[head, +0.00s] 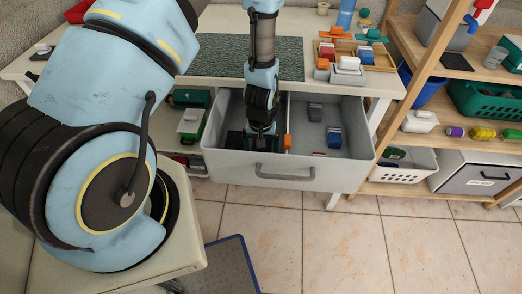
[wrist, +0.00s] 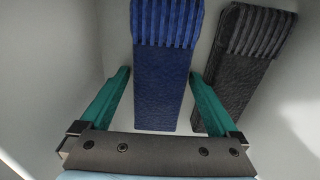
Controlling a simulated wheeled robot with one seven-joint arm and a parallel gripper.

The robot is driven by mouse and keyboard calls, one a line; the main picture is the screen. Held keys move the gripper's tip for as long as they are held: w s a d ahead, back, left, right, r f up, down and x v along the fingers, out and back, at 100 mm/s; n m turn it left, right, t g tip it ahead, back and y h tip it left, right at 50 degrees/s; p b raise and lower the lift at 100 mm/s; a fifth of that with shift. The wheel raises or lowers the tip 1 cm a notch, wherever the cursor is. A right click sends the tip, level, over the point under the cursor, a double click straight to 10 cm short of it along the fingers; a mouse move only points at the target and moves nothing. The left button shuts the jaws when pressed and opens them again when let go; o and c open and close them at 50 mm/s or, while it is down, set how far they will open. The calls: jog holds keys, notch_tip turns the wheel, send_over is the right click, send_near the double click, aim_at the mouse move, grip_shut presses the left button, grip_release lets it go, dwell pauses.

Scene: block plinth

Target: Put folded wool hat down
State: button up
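In the wrist view a blue folded wool hat (wrist: 164,85) with a ribbed end lies between the two teal fingers of my gripper (wrist: 160,73). A narrow gap shows on each side of it, so the fingers look open around it. A dark grey folded hat (wrist: 243,65) lies just right of the right finger. In the head view my gripper (head: 262,130) is down inside the left part of the open grey drawer (head: 287,178). My arm and gripper hide much of what is under them there.
A thin divider splits the drawer, with an orange item (head: 287,141) beside it. A grey item (head: 315,112) and a blue item (head: 334,138) lie in the right part. The table (head: 220,20) is above, with a wooden tray (head: 380,58). A wooden shelf (head: 400,190) stands right.

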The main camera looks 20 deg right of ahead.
notch_tip(320, 180, up, 12)
jog(key=shift+r+b, duration=0.25)
jog(key=shift+b, duration=0.95)
jog(key=a+r+n, duration=0.1)
jog(key=a+r, duration=0.4)
jog(key=a, duration=0.3)
jog(key=w+a+r+n+t, duration=0.1)
jog(key=a+r, duration=0.5)
jog(key=a, duration=0.2)
jog(key=w+a+r+n, duration=0.1)
jog(key=a+r, duration=0.5)
jog(key=a, duration=0.2)
jog(key=shift+w+a+r+n+t, duration=0.2)
jog(key=shift+w+a+n+t, duration=0.1)
jog(key=shift+a+n, duration=0.1)
